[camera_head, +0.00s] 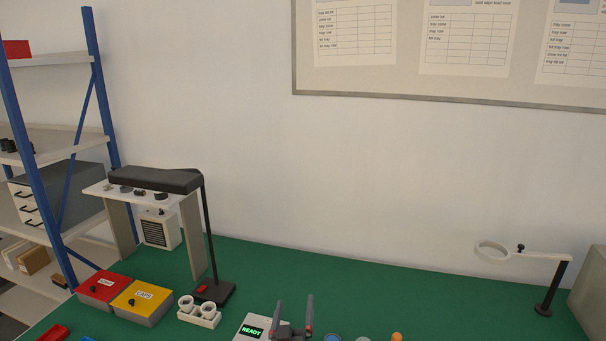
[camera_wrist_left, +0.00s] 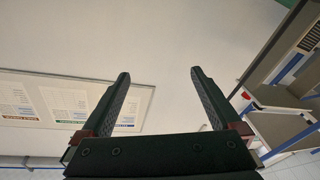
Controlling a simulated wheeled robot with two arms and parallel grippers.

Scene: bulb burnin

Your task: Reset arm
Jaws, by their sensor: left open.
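My left gripper (camera_head: 293,316) stands upright at the bottom middle of the head view. Its two dark fingers point up and are apart, with nothing between them. The left wrist view also shows the open, empty fingers (camera_wrist_left: 158,100) in front of the bare wall. My right gripper is in neither view.
A green table (camera_head: 330,275) holds a red box (camera_head: 92,293), a yellow box (camera_head: 151,311), a white double holder (camera_head: 200,318), a READY display (camera_head: 251,331) and a black lamp stand (camera_head: 205,240). A ring magnifier (camera_head: 545,258) stands right. Blue-post shelves (camera_head: 85,140) stand left.

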